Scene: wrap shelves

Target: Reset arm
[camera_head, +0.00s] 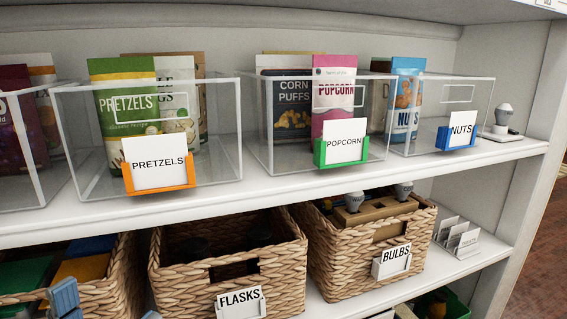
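Two blue-grey tips that look like the fingers of my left gripper (108,306) show at the bottom left edge, in front of the wicker baskets. They stand well apart, with nothing seen between them. The rest of the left gripper and its arm are below the picture. My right gripper and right arm are not in view.
The upper shelf (300,188) holds clear bins labelled PRETZELS (160,165), POPCORN (346,141) and NUTS (461,130), with bags inside. Below stand the FLASKS basket (285,268) and BULBS basket (340,268).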

